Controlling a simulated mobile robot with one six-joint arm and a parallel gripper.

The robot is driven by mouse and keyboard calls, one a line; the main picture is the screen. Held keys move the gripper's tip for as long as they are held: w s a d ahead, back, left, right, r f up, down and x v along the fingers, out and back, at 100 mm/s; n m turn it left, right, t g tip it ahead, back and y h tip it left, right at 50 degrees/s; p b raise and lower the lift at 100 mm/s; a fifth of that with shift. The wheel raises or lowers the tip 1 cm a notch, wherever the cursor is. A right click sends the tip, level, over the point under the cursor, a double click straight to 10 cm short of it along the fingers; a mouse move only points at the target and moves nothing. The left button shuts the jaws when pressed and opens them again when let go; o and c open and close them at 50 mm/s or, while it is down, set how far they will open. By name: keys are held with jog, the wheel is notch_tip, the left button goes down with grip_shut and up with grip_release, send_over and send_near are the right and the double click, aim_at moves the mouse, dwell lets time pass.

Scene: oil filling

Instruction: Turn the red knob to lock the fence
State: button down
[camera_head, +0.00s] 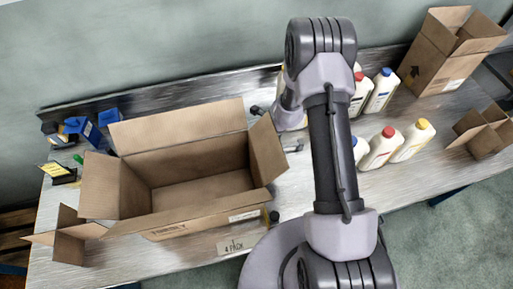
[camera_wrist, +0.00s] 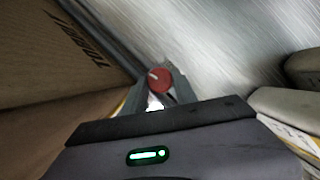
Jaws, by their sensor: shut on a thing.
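The red knob (camera_wrist: 161,78) shows in the wrist view just ahead of my gripper (camera_wrist: 157,92), with a pale pointer mark on its face. My gripper is shut on the knob, its fingers at the knob's sides. A grey metal rail (camera_wrist: 104,42), which looks like part of the fence, runs beside the cardboard box up to the knob. In the head view the knob is hidden behind my arm, and my fingers cannot be made out there. I cannot tell from these views whether the fence is locked.
A large open cardboard box (camera_head: 185,224) stands on the metal table (camera_head: 185,258) left of my arm. Several white bottles (camera_head: 383,92) stand to the right. Smaller cardboard boxes (camera_head: 447,58) are at the right.

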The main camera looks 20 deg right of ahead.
jog(key=shift+m+b, duration=0.4)
jog(key=c, duration=1)
grip_release()
jog(key=shift+r, duration=0.1)
